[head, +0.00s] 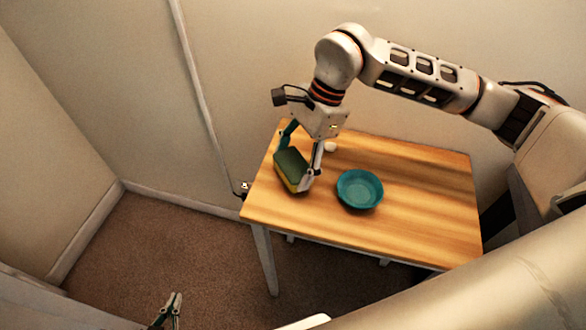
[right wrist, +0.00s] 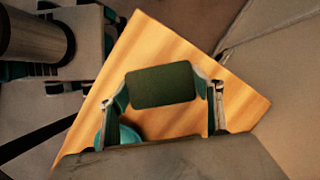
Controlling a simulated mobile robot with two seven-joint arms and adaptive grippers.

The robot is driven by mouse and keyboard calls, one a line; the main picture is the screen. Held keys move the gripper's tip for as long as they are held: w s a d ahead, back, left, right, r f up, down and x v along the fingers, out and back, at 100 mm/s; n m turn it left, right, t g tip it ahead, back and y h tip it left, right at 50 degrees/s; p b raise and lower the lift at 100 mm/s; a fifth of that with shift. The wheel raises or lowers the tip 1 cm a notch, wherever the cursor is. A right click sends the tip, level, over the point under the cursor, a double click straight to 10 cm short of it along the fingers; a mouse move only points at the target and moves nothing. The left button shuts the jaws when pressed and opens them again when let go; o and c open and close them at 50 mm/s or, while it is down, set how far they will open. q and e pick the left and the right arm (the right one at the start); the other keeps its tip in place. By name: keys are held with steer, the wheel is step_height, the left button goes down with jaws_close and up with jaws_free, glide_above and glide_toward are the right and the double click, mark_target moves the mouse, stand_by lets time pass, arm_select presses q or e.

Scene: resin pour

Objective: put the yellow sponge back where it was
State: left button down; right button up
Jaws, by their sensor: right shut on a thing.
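The yellow sponge (head: 292,169) has a dark green top layer and a yellow lower layer. It is at the left end of the wooden table. My right gripper (head: 297,164) is shut on it from above, with a finger on each end. In the right wrist view the green face of the sponge (right wrist: 161,86) shows between the two fingers (right wrist: 163,92). I cannot tell whether it touches the tabletop. My left gripper (head: 170,308) is at the bottom edge of the head view, away from the table, and its opening is unclear.
A teal bowl (head: 359,189) stands on the wooden table (head: 425,200), to the right of the sponge. A small white object (head: 330,147) is behind my right gripper's finger. The right part of the tabletop is clear. Walls stand behind and left of the table.

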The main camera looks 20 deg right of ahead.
steer(key=shift+f, duration=1.2)
steer(key=shift+f, duration=0.15)
steer(key=o, duration=1.1)
steer(key=shift+c, duration=0.2)
steer(key=v, duration=1.2)
steer(key=shift+p, duration=0.35)
steer(key=shift+a, duration=0.1)
